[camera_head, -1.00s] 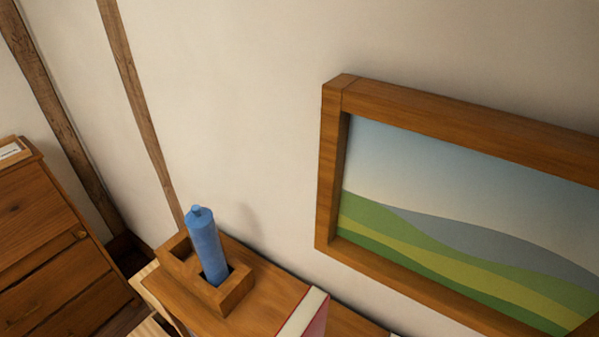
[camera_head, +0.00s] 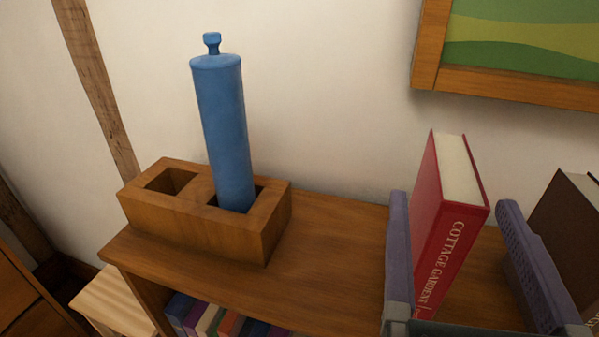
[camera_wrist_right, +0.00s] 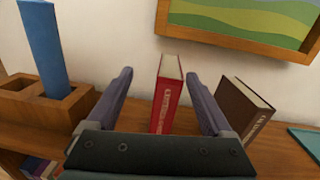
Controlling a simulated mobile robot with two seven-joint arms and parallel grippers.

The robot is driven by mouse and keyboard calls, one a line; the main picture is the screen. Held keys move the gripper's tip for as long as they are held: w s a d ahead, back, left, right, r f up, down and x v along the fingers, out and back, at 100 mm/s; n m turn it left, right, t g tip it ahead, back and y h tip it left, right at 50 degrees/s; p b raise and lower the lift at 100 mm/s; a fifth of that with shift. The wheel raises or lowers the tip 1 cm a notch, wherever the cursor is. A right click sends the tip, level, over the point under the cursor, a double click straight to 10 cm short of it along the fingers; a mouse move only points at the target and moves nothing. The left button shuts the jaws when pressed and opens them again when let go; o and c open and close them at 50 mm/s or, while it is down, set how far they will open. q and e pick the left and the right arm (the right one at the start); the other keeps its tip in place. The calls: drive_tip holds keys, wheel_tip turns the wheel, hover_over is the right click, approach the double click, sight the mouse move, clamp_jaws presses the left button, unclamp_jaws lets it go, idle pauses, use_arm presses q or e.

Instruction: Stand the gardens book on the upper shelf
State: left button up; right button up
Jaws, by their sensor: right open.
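The red gardens book (camera_head: 447,225), with "COTTAGE GARDENS" on its spine, stands upright on the wooden upper shelf (camera_head: 325,245). My right gripper (camera_head: 450,225) is open, with one finger on each side of the book and a gap on both sides. In the right wrist view the book (camera_wrist_right: 166,95) stands between the two open fingers (camera_wrist_right: 163,95), apart from both. The book's lower part is partly hidden in the head view. My left gripper is not in view.
A wooden two-hole holder (camera_head: 200,225) with a blue cylinder (camera_head: 224,130) stands left on the shelf. A dark brown book (camera_head: 570,235) leans close to the right finger. A framed picture (camera_head: 510,85) hangs behind. Several books (camera_head: 215,320) fill the shelf below.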

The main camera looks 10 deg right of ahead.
sight(455, 161)
drive_tip(key=shift+s+d+f+m+g+h, duration=0.1)
drive_tip(key=shift+s+f+m+g+h, duration=0.2)
drive_tip(key=shift+f, duration=0.25)
drive_tip(key=shift+s+d+f+m+g+h, duration=0.1)
drive_tip(key=shift+f+m+g, duration=0.1)
drive_tip(key=shift+f+m, duration=0.25)
drive_tip(key=x, duration=0.1)
drive_tip(key=p+x, duration=0.1)
drive_tip(key=x, duration=0.1)
drive_tip(key=p+x, duration=0.1)
drive_tip(key=x, duration=0.1)
drive_tip(key=shift+d+r, duration=0.25)
drive_tip(key=shift+r, duration=0.05)
drive_tip(key=p+x, duration=0.2)
drive_tip(key=x, duration=0.3)
drive_tip(key=shift+d+f, duration=0.1)
drive_tip(key=shift+d, duration=0.1)
drive_tip(key=shift+w+d+f, duration=0.15)
drive_tip(key=shift+w, duration=0.1)
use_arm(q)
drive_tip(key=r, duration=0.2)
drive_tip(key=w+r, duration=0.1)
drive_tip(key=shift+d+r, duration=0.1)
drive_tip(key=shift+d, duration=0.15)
use_arm(e)
drive_tip(key=shift+c, duration=0.2)
clamp_jaws()
